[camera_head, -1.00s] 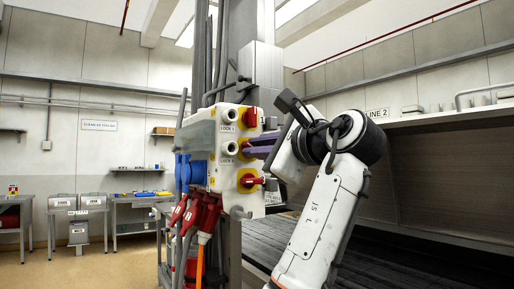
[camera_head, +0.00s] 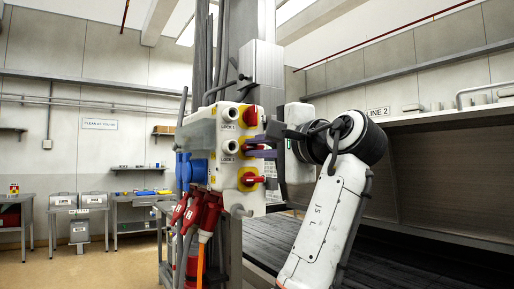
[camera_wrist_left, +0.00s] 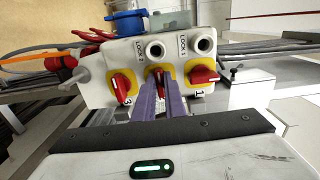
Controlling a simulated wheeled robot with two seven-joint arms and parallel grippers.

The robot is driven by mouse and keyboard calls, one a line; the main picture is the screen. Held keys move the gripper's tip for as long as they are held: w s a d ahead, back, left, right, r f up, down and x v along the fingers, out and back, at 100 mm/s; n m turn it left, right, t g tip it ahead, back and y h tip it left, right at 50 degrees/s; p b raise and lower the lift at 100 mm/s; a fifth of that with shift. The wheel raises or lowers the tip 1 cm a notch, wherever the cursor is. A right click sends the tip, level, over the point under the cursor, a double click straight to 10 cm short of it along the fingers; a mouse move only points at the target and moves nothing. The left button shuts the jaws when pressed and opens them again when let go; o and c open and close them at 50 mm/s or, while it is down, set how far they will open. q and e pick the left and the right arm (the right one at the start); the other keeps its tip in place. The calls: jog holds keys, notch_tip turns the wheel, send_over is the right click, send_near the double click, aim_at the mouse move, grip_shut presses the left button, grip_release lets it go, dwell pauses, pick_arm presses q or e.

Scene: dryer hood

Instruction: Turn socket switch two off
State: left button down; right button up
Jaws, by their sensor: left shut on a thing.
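The white socket box (camera_head: 226,183) has three red rotary switches on yellow plates, stacked in the head view. Switch one (camera_head: 250,117) is at the top and switch three (camera_head: 250,180) at the bottom. Switch two is the middle one, mostly covered by my fingers in the head view; its red knob shows in the left wrist view (camera_wrist_left: 159,74) between switch three (camera_wrist_left: 122,86) and switch one (camera_wrist_left: 203,75). My left gripper (camera_head: 250,149) has its purple fingers shut on the switch two knob, one finger on each side. My right gripper is not in view.
Blue sockets (camera_head: 193,171) and red plugs (camera_head: 202,212) with hanging cables are on the box's left side. A grey post (camera_head: 232,260) stands behind the box. A dark slatted surface (camera_head: 400,262) lies at the right. Work tables stand far left.

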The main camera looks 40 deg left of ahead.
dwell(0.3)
pick_arm(q)
jog(key=c, duration=1.8)
grip_release()
jog(key=shift+d, duration=0.1)
jog(key=b+v, duration=0.2)
jog(key=v, duration=0.8)
jog(key=shift+s, duration=0.1)
jog(key=shift+f, duration=0.15)
